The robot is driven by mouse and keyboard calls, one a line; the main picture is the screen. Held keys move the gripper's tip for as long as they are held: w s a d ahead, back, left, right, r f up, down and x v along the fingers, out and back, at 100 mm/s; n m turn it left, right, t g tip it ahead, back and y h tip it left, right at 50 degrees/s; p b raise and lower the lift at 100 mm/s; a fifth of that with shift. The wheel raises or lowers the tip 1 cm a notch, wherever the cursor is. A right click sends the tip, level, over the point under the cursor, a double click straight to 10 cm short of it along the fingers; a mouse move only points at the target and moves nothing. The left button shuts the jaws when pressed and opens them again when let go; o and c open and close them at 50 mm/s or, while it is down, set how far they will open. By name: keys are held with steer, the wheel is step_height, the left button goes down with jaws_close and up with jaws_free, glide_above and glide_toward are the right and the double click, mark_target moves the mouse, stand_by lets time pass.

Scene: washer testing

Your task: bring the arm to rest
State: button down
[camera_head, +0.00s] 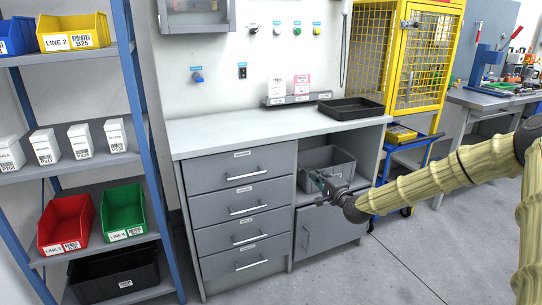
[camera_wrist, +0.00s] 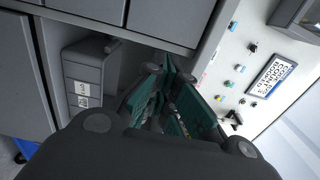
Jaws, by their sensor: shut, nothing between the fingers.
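My arm reaches in from the right in the head view, in a tan ribbed sleeve. My gripper (camera_head: 322,178) is in front of the cabinet's open shelf, beside the grey bin (camera_head: 338,160) there. In the wrist view my gripper (camera_wrist: 170,68) shows its green fingers close together, with nothing between them. The grey bin also shows in the wrist view (camera_wrist: 85,70), left of the fingers. I cannot tell whether the gripper touches the bin or the shelf.
The grey workbench (camera_head: 230,128) has drawers (camera_head: 240,172) on its left side. A black tray (camera_head: 350,108) lies on its top. A blue shelf rack with bins (camera_head: 66,222) stands at left. A yellow cage (camera_head: 415,60) and blue cart stand behind my arm. The floor (camera_head: 400,262) in front is clear.

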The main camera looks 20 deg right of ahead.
steer(key=s+a+f+n+g+y, duration=0.1)
steer(key=s+a+f+n+g, duration=0.1)
steer(key=s+a+f, duration=0.5)
steer(key=s+a+f+n+g, duration=0.25)
steer(key=a+f, duration=0.25)
steer(key=f, duration=0.3)
steer(key=s+a+f+n+g+y, duration=0.1)
steer(key=s+a+f+n+g, duration=0.2)
steer(key=a+f, duration=0.4)
steer(key=s+a+f+n+g, duration=0.2)
steer(key=s+f, duration=0.3)
steer(key=s, duration=0.3)
steer(key=s+a+f+n+g+h, duration=0.1)
steer(key=s+a+f+g, duration=0.1)
steer(key=s+f, duration=0.45)
steer(key=s+a+f+n+g, duration=0.2)
steer(key=s+f, duration=0.1)
steer(key=s, duration=0.7)
steer(key=s+d+f+n+g+h, duration=0.15)
steer(key=s+n+g, duration=0.3)
steer(key=s, duration=1.55)
step_height(320, 180, up, 21)
steer(key=h+p, duration=0.1)
steer(key=p, duration=2.1)
steer(key=shift+a, duration=0.1)
